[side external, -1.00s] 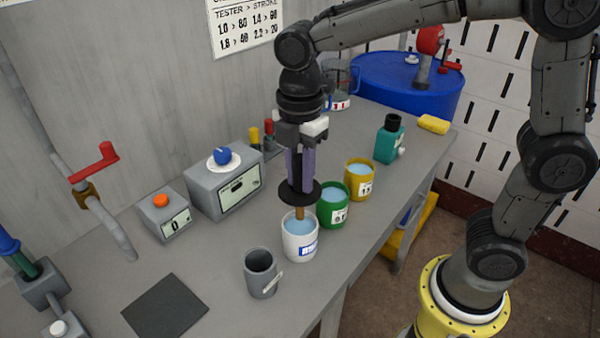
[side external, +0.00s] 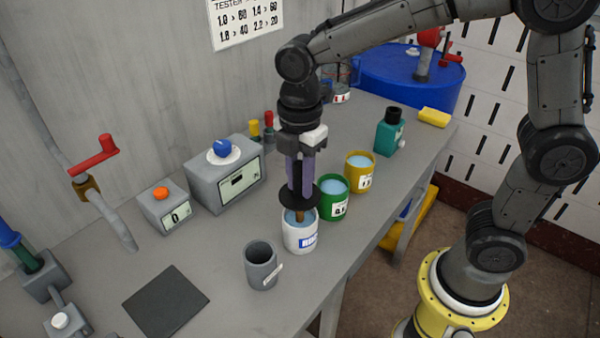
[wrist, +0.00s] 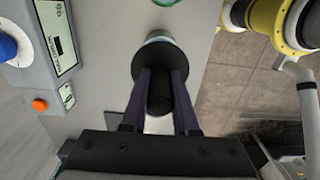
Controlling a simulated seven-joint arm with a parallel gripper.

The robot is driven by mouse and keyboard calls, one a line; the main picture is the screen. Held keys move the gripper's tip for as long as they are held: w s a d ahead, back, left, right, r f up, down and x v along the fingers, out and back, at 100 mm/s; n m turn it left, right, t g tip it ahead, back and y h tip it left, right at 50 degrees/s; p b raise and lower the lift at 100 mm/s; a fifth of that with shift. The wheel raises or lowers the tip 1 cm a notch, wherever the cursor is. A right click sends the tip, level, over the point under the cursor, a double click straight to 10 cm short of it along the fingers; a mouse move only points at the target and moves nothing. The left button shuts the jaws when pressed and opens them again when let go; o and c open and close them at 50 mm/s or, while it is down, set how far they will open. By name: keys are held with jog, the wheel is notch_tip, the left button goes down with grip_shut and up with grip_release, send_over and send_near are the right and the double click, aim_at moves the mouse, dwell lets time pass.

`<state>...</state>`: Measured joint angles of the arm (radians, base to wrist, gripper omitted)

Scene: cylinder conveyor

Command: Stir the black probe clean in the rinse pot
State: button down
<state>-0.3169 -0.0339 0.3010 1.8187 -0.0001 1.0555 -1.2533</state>
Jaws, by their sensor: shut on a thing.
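My gripper (side external: 301,180) is shut on the black probe (side external: 300,197), gripping it upright above its wide black disc. The probe's brass-coloured lower end reaches down into the white rinse pot (side external: 300,239), which has a blue-and-white label and holds bluish liquid. The disc sits just above the pot's rim, and the tip is hidden in the pot. In the wrist view my two purple fingers (wrist: 160,82) flank the black probe handle (wrist: 159,97), with the disc and pot beyond it.
A green pot (side external: 333,205) and a yellow pot (side external: 359,177) of liquid stand close behind to the right. An empty grey cup (side external: 261,270) stands in front. A dark mat (side external: 166,301), a dial box (side external: 227,178) and an orange-button box (side external: 165,211) are to the left.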

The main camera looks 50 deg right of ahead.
aim_at(300, 195)
jog(key=shift+f, duration=1.95)
